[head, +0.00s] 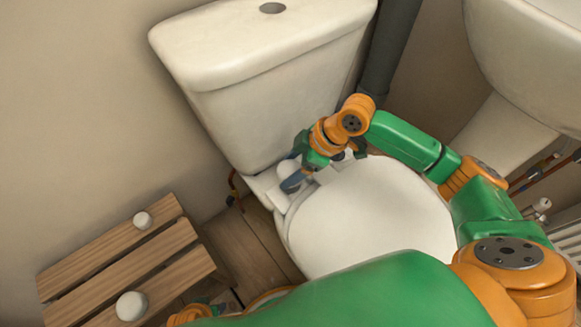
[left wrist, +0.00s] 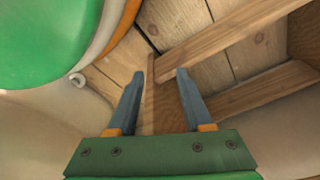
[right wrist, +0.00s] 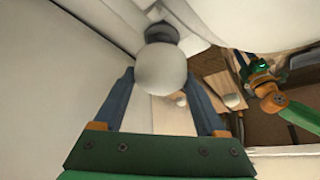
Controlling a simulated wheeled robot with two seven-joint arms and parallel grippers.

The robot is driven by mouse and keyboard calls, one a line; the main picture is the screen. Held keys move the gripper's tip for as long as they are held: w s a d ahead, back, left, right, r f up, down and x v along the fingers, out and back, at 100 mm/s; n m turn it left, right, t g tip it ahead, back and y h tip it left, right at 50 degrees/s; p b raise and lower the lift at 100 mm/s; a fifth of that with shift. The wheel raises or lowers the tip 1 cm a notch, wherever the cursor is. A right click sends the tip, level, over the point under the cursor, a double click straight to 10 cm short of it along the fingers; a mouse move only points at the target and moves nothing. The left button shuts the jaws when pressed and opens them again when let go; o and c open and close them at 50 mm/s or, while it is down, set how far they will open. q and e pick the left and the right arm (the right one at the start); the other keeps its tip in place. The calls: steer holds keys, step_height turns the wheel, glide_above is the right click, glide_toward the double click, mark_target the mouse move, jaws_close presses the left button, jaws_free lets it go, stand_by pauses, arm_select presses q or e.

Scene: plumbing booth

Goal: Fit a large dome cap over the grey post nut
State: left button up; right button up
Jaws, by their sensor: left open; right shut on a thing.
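My right gripper (head: 298,166) is at the back of the toilet, below the cistern. It is shut on a white dome cap (head: 287,168). In the right wrist view this cap (right wrist: 160,70) sits between the two fingers. A grey round part (right wrist: 162,33), likely the post nut, shows just beyond the cap. I cannot tell whether the cap touches it. My left gripper (left wrist: 159,75) is open and empty above the floorboards beside the wooden slats.
The cistern (head: 260,50) stands close behind my right gripper, and the closed toilet lid (head: 370,215) lies in front. The slatted bench (head: 118,262) is at lower left. A dark pipe (head: 390,45) and a white basin (head: 530,60) stand on the right.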

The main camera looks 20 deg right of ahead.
steer(key=shift+f+b, duration=0.8)
steer(key=shift+b, duration=0.15)
steer(key=shift+f, duration=1.1)
arm_select(q)
steer(key=w+r, duration=0.2)
steer(key=r, duration=0.2)
steer(key=shift+w+d+r, duration=0.2)
steer(key=shift+w+d, duration=0.15)
steer(key=shift+w, duration=0.05)
arm_select(e)
steer(key=shift+f, duration=0.1)
arm_select(q)
steer(key=shift+t, duration=0.3)
arm_select(e)
steer(key=shift+s+f, duration=0.1)
steer(key=shift+c, duration=1.4)
arm_select(q)
steer(key=shift+r, duration=0.2)
arm_select(e)
steer(key=shift+s+f, duration=0.1)
steer(key=shift+f, duration=0.2)
jaws_close()
